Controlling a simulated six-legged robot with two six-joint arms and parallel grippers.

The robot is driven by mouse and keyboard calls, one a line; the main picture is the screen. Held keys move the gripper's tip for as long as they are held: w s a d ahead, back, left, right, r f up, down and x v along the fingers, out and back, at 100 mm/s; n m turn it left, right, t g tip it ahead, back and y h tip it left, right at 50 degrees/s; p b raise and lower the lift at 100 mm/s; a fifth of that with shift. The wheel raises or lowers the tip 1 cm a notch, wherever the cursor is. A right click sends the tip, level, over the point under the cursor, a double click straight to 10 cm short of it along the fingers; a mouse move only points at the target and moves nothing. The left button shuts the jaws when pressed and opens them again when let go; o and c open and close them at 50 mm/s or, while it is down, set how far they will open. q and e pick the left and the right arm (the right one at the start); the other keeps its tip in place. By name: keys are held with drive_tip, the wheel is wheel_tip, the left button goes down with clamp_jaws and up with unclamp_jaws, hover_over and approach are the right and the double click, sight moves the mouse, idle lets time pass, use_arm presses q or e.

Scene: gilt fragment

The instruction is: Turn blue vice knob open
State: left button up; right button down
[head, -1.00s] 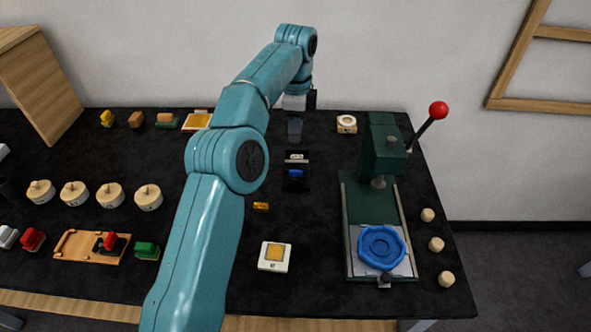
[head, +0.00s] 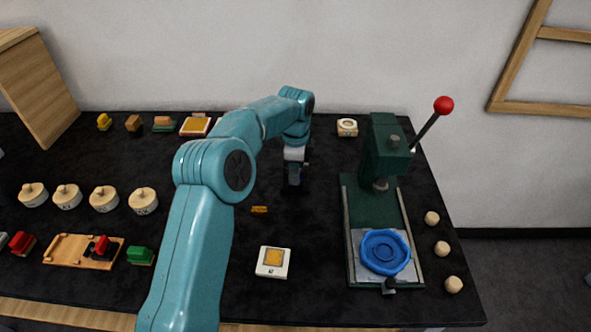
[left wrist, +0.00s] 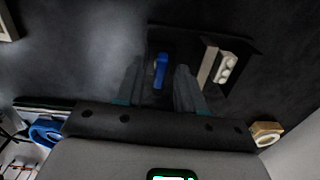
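The small blue vice knob (left wrist: 160,71) shows in the left wrist view, lying between the two fingers of my left gripper (left wrist: 158,88). The fingers are apart, one on each side of the knob; I cannot tell whether they touch it. The dark vice has a pale jaw piece (left wrist: 227,69) to the right of the knob. In the head view my left gripper (head: 294,178) points down over the vice's place and hides the knob and most of the vice. My right gripper is not in view.
A green press (head: 381,150) with a red-balled lever (head: 443,105) and a blue ring (head: 385,251) stands to the right. A small orange piece (head: 259,209) and a white square block (head: 272,262) lie in front. Several round wooden pieces stand at left.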

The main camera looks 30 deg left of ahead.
use_arm(q)
clamp_jaws()
drive_tip(key=shift+r+n+p, duration=0.15)
drive_tip(key=shift+n+p, duration=0.5)
drive_tip(key=shift+n, duration=0.45)
drive_tip(key=n+p, duration=0.1)
drive_tip(key=n, duration=0.2)
drive_tip(key=shift+n, duration=0.3)
drive_tip(key=n, duration=0.4)
drive_tip(key=shift+n, duration=0.3)
drive_tip(key=n, duration=0.4)
drive_tip(key=shift+p, duration=0.35)
drive_tip(key=shift+n, duration=0.3)
